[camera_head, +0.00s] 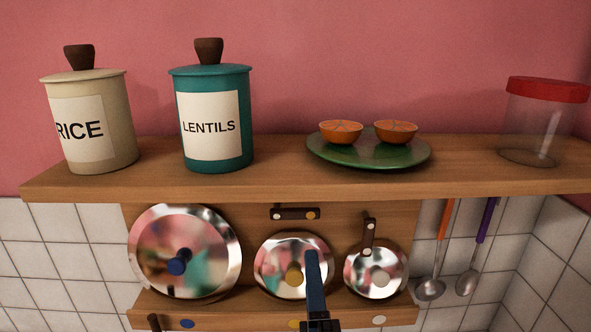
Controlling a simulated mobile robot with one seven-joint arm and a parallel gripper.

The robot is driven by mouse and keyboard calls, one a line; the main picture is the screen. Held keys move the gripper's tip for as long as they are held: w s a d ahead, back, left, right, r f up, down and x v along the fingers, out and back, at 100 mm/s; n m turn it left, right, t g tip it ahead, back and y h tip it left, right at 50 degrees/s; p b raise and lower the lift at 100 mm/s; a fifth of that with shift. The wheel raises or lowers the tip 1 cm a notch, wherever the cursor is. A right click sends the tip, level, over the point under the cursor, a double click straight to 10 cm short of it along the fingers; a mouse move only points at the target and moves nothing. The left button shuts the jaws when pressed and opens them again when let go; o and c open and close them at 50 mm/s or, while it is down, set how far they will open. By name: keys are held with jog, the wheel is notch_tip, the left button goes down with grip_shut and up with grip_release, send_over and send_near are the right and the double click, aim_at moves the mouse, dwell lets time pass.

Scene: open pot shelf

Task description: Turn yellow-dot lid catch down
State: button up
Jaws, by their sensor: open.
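The yellow-dot catch (295,213) is a short dark brown bar under the shelf, above the middle lid. It lies level, with its yellow dot at the right end and a small metal spot near the left end. The middle lid (270,268) is round and shiny with a yellow knob (293,274), and it leans upright in the rack. My gripper (312,254) is a dark blue shape reaching up in front of this lid's right part, below the catch and apart from it. It is open and holds nothing visible. It hides part of the lid.
A large blue-knobbed lid (160,250) stands left; a small white-knobbed lid (360,272) stands right, with its catch (369,236) hanging down. The shelf (280,186) above bears canisters, a green plate with bowls, and a jar. Ladles (430,288) hang at right.

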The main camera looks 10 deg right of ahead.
aim_at(306, 216)
jog(key=w+p, duration=0.1)
jog(key=w, duration=0.3)
jog(key=w+d+p, duration=0.1)
jog(key=w+p, duration=0.1)
jog(key=w, duration=0.2)
jog(key=w+d+p, duration=0.1)
jog(key=w, duration=0.3)
jog(key=shift+d+r+p, duration=0.2)
jog(key=shift+r+p, duration=0.15)
jog(key=shift+p, duration=0.05)
jog(key=shift+w+d+f, duration=0.1)
jog(key=shift+w+d, duration=0.05)
jog(key=shift+w, duration=0.45)
grip_shut()
dwell(0.6)
